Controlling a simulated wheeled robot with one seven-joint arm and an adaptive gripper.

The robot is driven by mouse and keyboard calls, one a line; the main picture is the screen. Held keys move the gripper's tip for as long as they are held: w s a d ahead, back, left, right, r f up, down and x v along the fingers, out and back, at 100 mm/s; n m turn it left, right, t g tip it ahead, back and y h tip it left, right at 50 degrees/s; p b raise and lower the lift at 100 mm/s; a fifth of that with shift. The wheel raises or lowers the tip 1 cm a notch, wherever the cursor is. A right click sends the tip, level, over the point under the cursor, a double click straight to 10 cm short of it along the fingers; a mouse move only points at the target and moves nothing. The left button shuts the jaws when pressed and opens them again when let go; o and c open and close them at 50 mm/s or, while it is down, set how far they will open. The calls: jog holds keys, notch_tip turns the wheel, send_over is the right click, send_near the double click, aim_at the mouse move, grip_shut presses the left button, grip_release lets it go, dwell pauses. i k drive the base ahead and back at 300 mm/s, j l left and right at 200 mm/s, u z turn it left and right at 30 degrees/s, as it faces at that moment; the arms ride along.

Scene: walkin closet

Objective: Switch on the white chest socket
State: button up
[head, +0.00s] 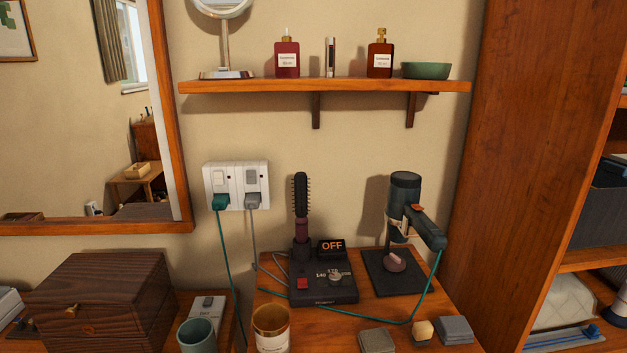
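A white double wall socket (236,186) is on the wall, left of the middle of the head view. Its left switch (219,177) is whitish and its right switch (251,176) is grey; I cannot tell their on or off positions. A green plug (220,202) sits under the left switch and a grey plug (252,201) under the right one. A small white box-like thing (207,306) lies lower left, partly hidden by a cup; I cannot tell if it is a socket. My gripper is not in view.
A hot brush stands on a dark base with a display (331,247) reading OFF. A hair dryer (405,195) rests on a stand to the right. A wooden box (105,300), a teal cup (197,336) and a tan cup (271,329) stand below the socket. A shelf (330,86) is above.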

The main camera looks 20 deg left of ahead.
aim_at(218, 178)
jog(key=u, duration=1.4)
